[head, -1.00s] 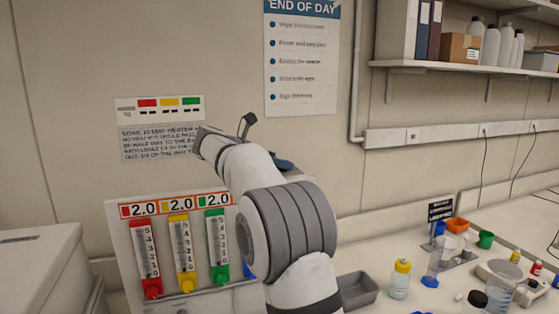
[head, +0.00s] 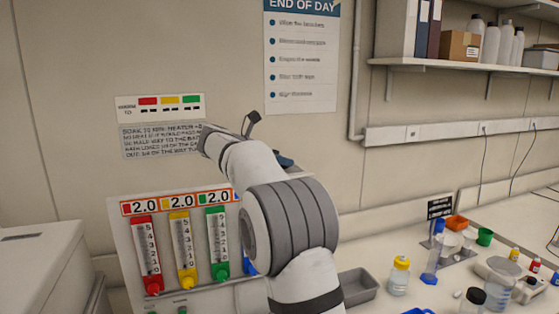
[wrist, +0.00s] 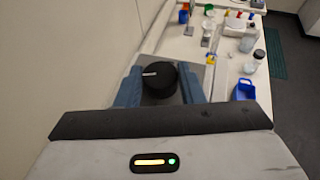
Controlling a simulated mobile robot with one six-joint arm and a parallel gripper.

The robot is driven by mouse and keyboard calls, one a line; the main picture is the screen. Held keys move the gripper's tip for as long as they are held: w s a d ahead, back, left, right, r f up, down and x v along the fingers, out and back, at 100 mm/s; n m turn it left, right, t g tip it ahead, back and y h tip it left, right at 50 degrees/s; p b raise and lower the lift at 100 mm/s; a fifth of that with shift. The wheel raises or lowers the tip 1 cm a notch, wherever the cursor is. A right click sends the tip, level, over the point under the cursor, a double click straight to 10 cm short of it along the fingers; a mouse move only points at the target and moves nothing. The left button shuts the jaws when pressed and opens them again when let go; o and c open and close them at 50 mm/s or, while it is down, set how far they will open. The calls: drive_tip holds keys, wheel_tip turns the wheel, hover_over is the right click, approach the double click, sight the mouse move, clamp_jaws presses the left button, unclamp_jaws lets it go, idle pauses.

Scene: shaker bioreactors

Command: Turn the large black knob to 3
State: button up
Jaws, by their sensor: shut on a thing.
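The large black knob (wrist: 158,80) shows in the wrist view, round with a white pointer line on its top. The line points toward the left of that view. My gripper (wrist: 158,88) has its two blue fingers on either side of the knob, shut on it. No scale numbers around the knob can be read. In the head view my arm hides the knob and the gripper's fingertips.
A panel (head: 130,225) in the head view carries red (head: 147,255), yellow (head: 183,250) and green (head: 218,245) flow tubes, each labelled 2.0. Bottles, a grey tray (head: 357,288) and small coloured cups stand on the bench to the right. A white box (head: 45,270) is at left.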

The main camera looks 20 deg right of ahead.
drive_tip(key=shift+r+p, duration=0.1)
drive_tip(key=shift+p, duration=0.25)
drive_tip(key=shift+w+r+m+g+p, duration=0.1)
drive_tip(key=shift+m+g+p, duration=0.2)
drive_tip(key=shift+p, duration=0.1)
drive_tip(key=shift+w+m+g+h+p, duration=0.1)
drive_tip(key=shift+m+g+h+p, duration=0.3)
drive_tip(key=shift+m+g+p, duration=0.25)
drive_tip(key=shift+w+f+m+g, duration=0.1)
drive_tip(key=shift+f+m+g, duration=0.15)
drive_tip(key=shift+m+g, duration=0.65)
drive_tip(key=shift+w+m+g, duration=0.1)
drive_tip(key=shift+m+g, duration=0.65)
drive_tip(key=shift+g, duration=0.4)
drive_tip(key=shift+m+g, duration=0.5)
drive_tip(key=shift+g, duration=0.1)
drive_tip(key=o, duration=1)
